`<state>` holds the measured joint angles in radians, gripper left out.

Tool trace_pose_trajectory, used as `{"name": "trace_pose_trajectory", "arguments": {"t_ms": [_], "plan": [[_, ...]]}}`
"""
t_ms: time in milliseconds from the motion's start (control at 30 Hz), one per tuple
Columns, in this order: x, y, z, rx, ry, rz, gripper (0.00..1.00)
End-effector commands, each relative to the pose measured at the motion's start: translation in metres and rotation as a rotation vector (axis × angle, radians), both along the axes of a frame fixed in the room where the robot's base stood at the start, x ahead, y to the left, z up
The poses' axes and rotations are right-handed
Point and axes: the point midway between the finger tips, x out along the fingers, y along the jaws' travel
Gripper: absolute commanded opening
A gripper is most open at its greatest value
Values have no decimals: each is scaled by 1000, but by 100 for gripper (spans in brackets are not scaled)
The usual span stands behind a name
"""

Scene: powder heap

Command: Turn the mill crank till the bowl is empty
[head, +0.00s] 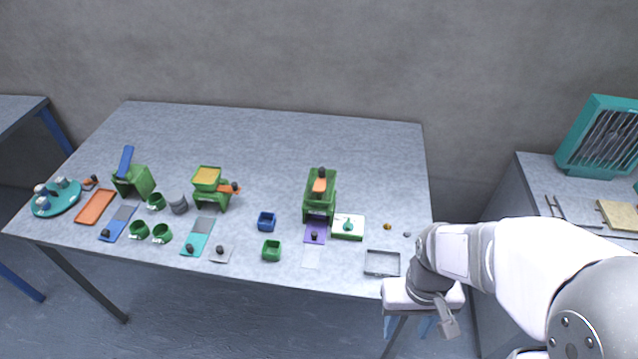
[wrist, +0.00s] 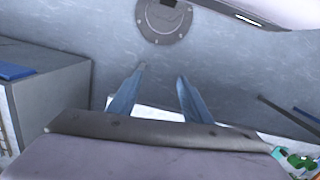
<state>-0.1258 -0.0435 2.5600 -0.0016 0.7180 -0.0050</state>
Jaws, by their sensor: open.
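The mill (head: 210,198) is green and stands left of the table's middle in the head view. Its square bowl (head: 207,175) on top shows a yellow fill. The orange crank (head: 228,189) with a dark knob sticks out to the right of the bowl. My gripper (head: 408,328) hangs off the table's front right edge, far from the mill. In the wrist view my gripper (wrist: 161,76) has its two blue fingers apart with nothing between them. The mill does not show in the wrist view.
A second green device (head: 320,185) with an orange lever stands right of the middle. A blue cup (head: 266,221), a green cup (head: 271,250) and a grey tray (head: 382,263) lie near the front. A teal plate (head: 57,198) is far left. The table's back is clear.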

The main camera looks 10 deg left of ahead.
Motion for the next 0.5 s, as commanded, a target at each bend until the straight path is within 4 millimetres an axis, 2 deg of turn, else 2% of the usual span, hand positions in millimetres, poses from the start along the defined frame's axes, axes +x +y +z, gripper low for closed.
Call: {"name": "trace_pose_trajectory", "arguments": {"t_ms": [67,167,267,500], "plan": [[-16,10,-18,-13,85,64,45],[-10,28,-33,-27,136,143,45],[18,52,-47,-39,139,229,45],[115,127,-75,-55,46,454,45]]}}
